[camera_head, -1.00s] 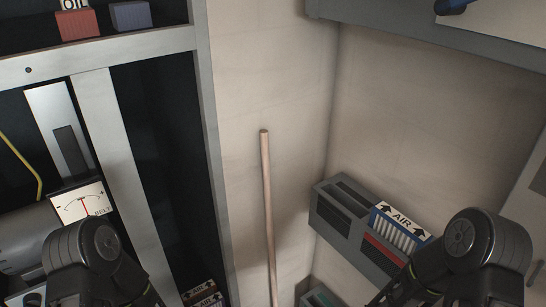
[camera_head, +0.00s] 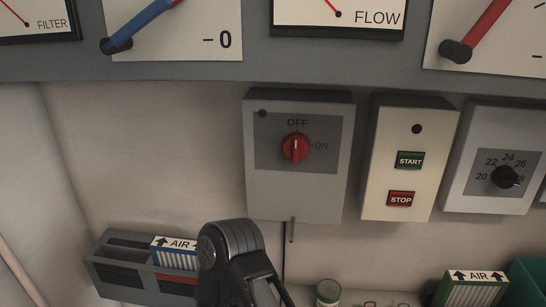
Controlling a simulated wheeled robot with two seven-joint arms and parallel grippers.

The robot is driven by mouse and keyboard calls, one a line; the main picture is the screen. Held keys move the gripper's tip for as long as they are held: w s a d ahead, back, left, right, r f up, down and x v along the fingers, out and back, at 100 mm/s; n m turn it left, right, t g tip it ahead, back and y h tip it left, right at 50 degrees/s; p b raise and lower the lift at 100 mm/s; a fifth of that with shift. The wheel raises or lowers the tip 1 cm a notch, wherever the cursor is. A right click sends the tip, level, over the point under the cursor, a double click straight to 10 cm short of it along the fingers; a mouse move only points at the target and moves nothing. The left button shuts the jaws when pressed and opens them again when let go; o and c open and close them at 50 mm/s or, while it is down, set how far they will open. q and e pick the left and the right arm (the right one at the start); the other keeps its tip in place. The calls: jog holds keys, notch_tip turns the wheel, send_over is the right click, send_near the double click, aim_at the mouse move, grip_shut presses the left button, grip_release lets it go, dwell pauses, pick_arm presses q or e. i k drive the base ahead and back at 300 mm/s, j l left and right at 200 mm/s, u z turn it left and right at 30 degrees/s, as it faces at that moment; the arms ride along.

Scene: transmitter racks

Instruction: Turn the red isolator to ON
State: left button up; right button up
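The red isolator (camera_head: 296,148) is a round red knob on a dark grey plate, on a light grey wall box (camera_head: 298,197). Its pale pointer line stands upright towards the OFF label above it. The ON label is to the right of the knob. A black link of one of my arms, apparently the right, rises from the bottom edge below and left of the box, apart from the knob. Its gripper fingers do not show. My other gripper is out of view.
A cream START/STOP box (camera_head: 410,160) and a box with a black numbered dial (camera_head: 504,177) hang right of the isolator. A grey ledge with gauges runs above. Below are a grey AIR unit (camera_head: 123,276), a green-lidded jar (camera_head: 328,292) and a green AIR filter (camera_head: 472,289).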

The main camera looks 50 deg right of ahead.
aim_at(296, 145)
jog(key=z, duration=1.8)
